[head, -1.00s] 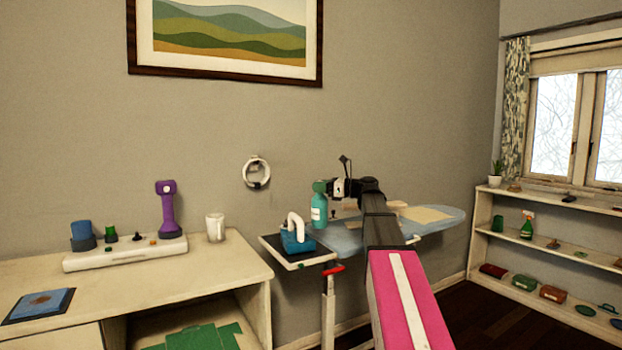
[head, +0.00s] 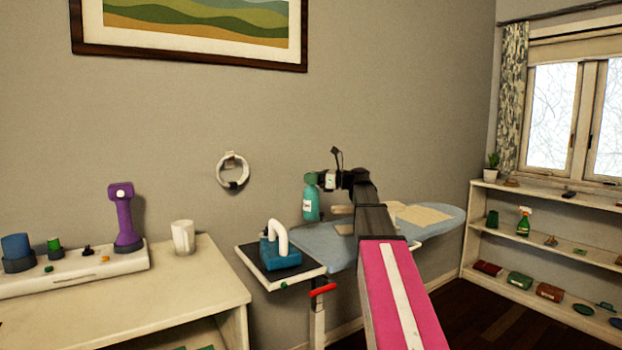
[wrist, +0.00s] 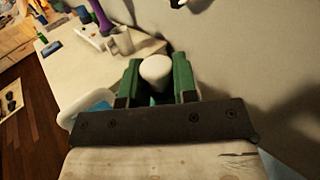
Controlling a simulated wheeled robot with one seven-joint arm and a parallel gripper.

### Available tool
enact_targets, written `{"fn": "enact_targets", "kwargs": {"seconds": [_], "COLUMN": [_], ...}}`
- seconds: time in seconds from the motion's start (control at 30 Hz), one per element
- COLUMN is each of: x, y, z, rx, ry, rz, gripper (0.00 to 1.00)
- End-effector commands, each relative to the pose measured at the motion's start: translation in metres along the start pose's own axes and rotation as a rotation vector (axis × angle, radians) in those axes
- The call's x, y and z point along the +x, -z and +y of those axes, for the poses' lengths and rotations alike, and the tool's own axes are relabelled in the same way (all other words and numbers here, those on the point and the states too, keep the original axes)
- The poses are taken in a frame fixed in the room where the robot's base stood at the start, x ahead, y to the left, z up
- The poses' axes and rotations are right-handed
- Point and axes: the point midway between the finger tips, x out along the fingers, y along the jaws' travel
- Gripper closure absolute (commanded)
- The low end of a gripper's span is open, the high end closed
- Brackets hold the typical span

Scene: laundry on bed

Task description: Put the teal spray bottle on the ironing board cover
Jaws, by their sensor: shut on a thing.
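The teal spray bottle (head: 311,205) with a pale label is upright in the head view. My gripper (head: 319,181) is shut on its upper part. The bottle's base appears just over the far left part of the blue ironing board cover (head: 315,240); I cannot tell whether they touch. In the wrist view my gripper (wrist: 157,66) has two green fingers on either side of a pale rounded top of the bottle (wrist: 156,72). The rest of the bottle is hidden there.
A teal iron (head: 281,252) with a white handle stands on the tray (head: 310,273) at the board's left end. A beige cloth (head: 425,215) lies on the cover's right part. A white mug (head: 184,238) stands on the table at left. Shelves (head: 545,240) stand right.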

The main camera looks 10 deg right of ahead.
Motion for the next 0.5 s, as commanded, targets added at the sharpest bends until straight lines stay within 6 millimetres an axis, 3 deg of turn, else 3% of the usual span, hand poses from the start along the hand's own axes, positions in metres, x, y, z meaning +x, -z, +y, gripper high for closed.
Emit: {"fn": "enact_targets", "kwargs": {"seconds": [0.27, 0.5], "x": [0.0, 0.0], "y": [0.013, 0.036], "z": [0.0, 0.0], "rx": [0.001, 0.002], "ry": [0.001, 0.001], "rz": [-0.001, 0.0], "gripper": [1.0, 1.0]}}
